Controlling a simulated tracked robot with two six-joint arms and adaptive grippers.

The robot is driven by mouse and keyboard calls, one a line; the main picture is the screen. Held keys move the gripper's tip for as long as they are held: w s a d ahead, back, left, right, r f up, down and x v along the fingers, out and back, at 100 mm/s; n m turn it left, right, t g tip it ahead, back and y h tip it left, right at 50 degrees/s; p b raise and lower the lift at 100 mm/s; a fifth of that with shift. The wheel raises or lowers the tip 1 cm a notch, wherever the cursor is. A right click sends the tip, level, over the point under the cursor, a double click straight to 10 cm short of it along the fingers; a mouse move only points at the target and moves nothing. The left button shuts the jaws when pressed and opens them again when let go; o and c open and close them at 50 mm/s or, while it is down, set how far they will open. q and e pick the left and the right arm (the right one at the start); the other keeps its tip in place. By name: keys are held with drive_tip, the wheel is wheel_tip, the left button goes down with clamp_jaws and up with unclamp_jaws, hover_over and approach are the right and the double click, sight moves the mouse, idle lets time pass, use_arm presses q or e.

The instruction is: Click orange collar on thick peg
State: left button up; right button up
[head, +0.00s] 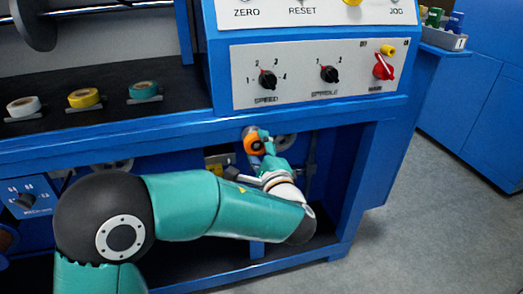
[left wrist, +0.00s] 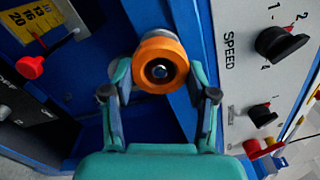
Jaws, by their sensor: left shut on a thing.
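The orange collar (head: 255,146) is in front of the machine's open lower bay, just under the blue frame rail. In the left wrist view the orange collar (left wrist: 174,50) faces me, a thick ring with a dark hole. A small bluish-grey round end shows inside the hole; I cannot tell whether it is the thick peg. A pale rounded part shows just behind the collar's upper edge. My left gripper (head: 264,143) is shut on the collar, with one finger on each side (left wrist: 160,82). How far the collar sits on anything is hidden. My right gripper is not in view.
The blue rail (head: 190,134) runs just above the gripper. A control panel (head: 315,72) with knobs stands above it. White (head: 23,106), yellow (head: 83,97) and teal (head: 143,90) rolls lie on the dark shelf. A red knob (left wrist: 30,67) by a yellow scale shows in the wrist view.

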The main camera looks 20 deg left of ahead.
use_arm(q)
drive_tip(key=shift+b+x, duration=0.45)
drive_tip(key=shift+x, duration=0.9)
idle(0.3)
drive_tip(key=o, duration=1.2)
drive_tip(key=shift+o, duration=0.2)
drive_tip(key=v, duration=1.2)
drive_tip(key=shift+f, duration=0.1)
